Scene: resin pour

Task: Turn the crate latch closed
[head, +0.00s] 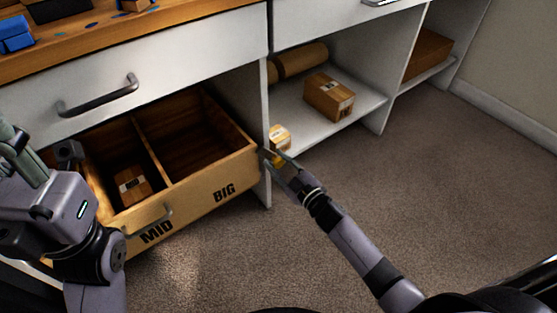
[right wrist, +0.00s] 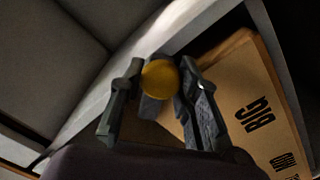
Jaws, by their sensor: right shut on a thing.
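The crate latch shows as a round yellow knob (right wrist: 159,79) in the right wrist view, at the cabinet's upright edge beside the crate. My right gripper (head: 277,160) is shut on it; in the right wrist view its two fingers (right wrist: 160,92) stand on either side of the knob. In the head view the gripper mostly hides the latch, so its turn angle cannot be told. The wooden crate (head: 196,200), marked MID and BIG, sits in the cabinet bay, left of the latch. My left arm (head: 60,215) is at the left edge; its finger opening is unclear.
A small carton (head: 131,186) lies in the crate's left compartment; the right one looks empty. A small box (head: 280,137) is just behind my right gripper. A larger box (head: 329,96) and a brown roll (head: 300,62) lie on the shelf. Carpet (head: 430,180) at right is clear.

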